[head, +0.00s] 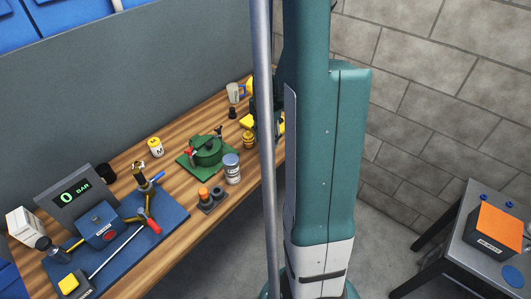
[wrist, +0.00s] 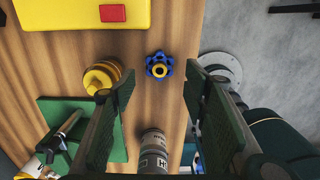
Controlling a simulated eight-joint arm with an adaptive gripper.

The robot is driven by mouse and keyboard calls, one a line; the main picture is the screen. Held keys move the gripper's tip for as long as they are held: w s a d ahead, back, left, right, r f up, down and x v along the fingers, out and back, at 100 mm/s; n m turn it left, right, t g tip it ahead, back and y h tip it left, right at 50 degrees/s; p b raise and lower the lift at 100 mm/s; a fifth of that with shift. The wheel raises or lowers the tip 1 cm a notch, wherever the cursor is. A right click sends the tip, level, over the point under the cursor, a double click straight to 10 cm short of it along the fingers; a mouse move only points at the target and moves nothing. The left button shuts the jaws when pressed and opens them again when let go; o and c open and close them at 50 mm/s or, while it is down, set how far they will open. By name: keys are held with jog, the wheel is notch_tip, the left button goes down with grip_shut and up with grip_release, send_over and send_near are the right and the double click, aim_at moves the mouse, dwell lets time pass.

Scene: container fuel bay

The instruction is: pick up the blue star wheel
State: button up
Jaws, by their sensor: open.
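The blue star wheel (wrist: 159,65) has a lobed blue rim and a yellow centre. It lies on the wooden bench (wrist: 160,105) in the wrist view, near the middle and a little above centre. My gripper (wrist: 158,83) is open, its two dark green fingers to the left and right of the picture. The wheel shows in the gap between the fingertips, apart from both. Nothing is held between the fingers. I cannot make out the wheel in the head view, where my own body covers part of the bench.
A yellow stepped part (wrist: 100,78) stands close beside the left finger. A grey labelled canister (wrist: 153,145) stands below the wheel in the picture. A yellow case (wrist: 75,15) with a red patch lies above. A green mat (wrist: 62,112) is at left. The bench edge runs right of the wheel.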

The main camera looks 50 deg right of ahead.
aim_at(265, 148)
dwell(0.3)
jog(key=shift+d+f, duration=0.1)
jog(key=shift+f, duration=2.5)
jog(key=c, duration=1)
